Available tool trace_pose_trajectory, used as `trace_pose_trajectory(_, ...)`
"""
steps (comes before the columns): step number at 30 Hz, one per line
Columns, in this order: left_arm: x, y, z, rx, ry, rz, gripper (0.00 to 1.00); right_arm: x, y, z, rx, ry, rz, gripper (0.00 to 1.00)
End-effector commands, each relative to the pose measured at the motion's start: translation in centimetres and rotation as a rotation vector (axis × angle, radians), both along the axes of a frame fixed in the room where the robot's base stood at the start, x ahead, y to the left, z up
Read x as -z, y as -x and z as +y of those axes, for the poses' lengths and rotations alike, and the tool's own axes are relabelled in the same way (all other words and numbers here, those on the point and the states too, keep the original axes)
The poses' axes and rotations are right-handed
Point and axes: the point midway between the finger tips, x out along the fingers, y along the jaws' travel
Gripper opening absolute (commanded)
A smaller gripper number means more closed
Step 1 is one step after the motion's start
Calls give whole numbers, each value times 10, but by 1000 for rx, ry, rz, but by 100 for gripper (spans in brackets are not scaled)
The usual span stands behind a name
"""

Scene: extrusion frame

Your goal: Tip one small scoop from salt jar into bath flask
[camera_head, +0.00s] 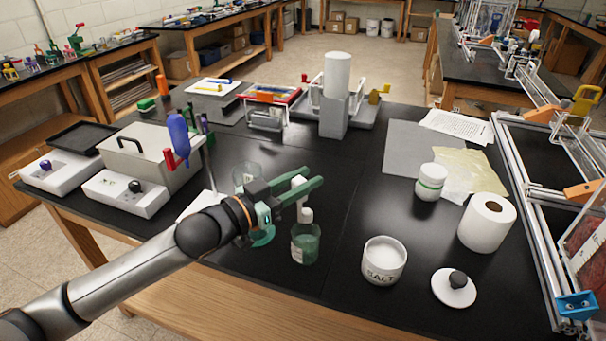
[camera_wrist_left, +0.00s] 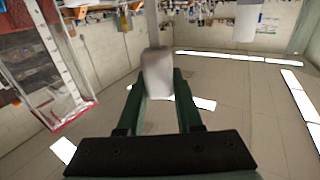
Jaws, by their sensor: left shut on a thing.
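The salt jar (camera_head: 381,272) is a white pot labelled SALT. It stands lidless at the front right, filled with white salt. A small bottle of green liquid (camera_head: 305,245), seemingly the bath flask, stands left of it with a white top. My left gripper (camera_head: 312,186) is shut on a pale scoop handle (camera_head: 298,183), just above and behind the flask in the picture. In the left wrist view the grey-white handle (camera_wrist_left: 157,75) sits between the fingers. The scoop's bowl is not clearly visible, so its load cannot be told. My right gripper is out of view.
A white lid (camera_head: 454,288) with a dark knob lies right of the jar. A paper roll (camera_head: 487,222) and a white tub (camera_head: 431,182) stand behind. A glass beaker (camera_head: 247,174) is close behind my left wrist. An aluminium frame (camera_head: 530,215) borders the right.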

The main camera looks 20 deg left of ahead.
Motion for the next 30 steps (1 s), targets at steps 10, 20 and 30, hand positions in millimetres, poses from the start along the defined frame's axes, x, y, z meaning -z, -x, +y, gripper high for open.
trace_pose_trajectory(10, 15, 3, -5, 2, -44, -30, 0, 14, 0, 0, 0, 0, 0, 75)
trace_pose_trajectory(20, 20, 13, -21, 2, -213, -135, 0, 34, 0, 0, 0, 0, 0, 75)
trace_pose_trajectory(30, 26, 26, -42, 1, -434, -273, 0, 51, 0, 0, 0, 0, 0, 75)
